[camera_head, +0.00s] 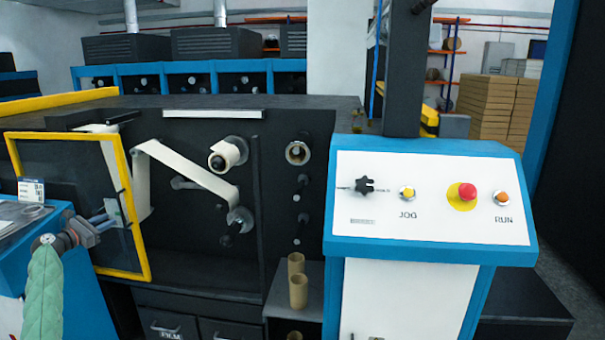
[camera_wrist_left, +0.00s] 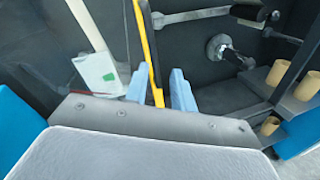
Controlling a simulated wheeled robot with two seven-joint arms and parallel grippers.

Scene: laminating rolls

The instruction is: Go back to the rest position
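My left gripper (camera_head: 112,217) is in front of the dark see-through door (camera_head: 70,170) with the yellow frame, near the frame's right upright. In the left wrist view its two pale blue fingers (camera_wrist_left: 160,88) stand apart with nothing held. The yellow upright (camera_wrist_left: 147,45) shows in the gap between them; I cannot tell how far beyond the fingertips it is. The door stands swung out from the dark machine (camera_head: 200,265). My right gripper is not in view.
A control panel (camera_head: 430,240) with a red button and a black knob stands at the right. Pale web runs over rollers (camera_head: 238,218) inside the machine. Brown cardboard cores (camera_head: 298,291) stand on a low shelf. A blue-sided unit (camera_head: 75,290) is at the lower left, close to my left arm.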

